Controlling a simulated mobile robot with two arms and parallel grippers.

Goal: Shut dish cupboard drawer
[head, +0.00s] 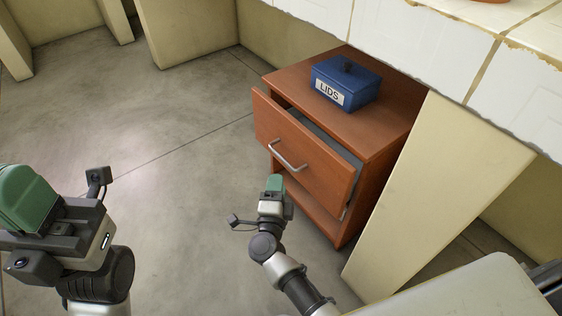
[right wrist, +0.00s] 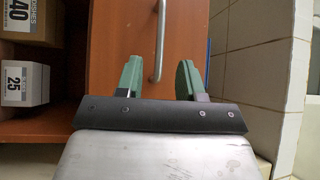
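The wooden dish cupboard (head: 383,136) stands under the counter. Its top drawer (head: 328,174) is partly pulled out, with a gap showing behind its front. The drawer has a silver bar handle (head: 288,158), which also shows in the right wrist view (right wrist: 160,50). My right gripper (head: 275,183) is just in front of the drawer front, below the handle in the head view. In the right wrist view its green fingers (right wrist: 160,70) are apart with nothing clasped, and the handle lies beyond, between them. My left gripper (head: 28,198) is at the left edge, far from the cupboard; its finger gap is hidden.
A blue box marked LIDS (head: 346,82) sits on the cupboard top. Boxes, one marked 40 (right wrist: 22,20) and one marked 25 (right wrist: 24,84), sit in the open lower compartment. A cream panel (head: 440,190) and tiled counter (head: 435,60) bound the right. Floor (head: 170,140) left is clear.

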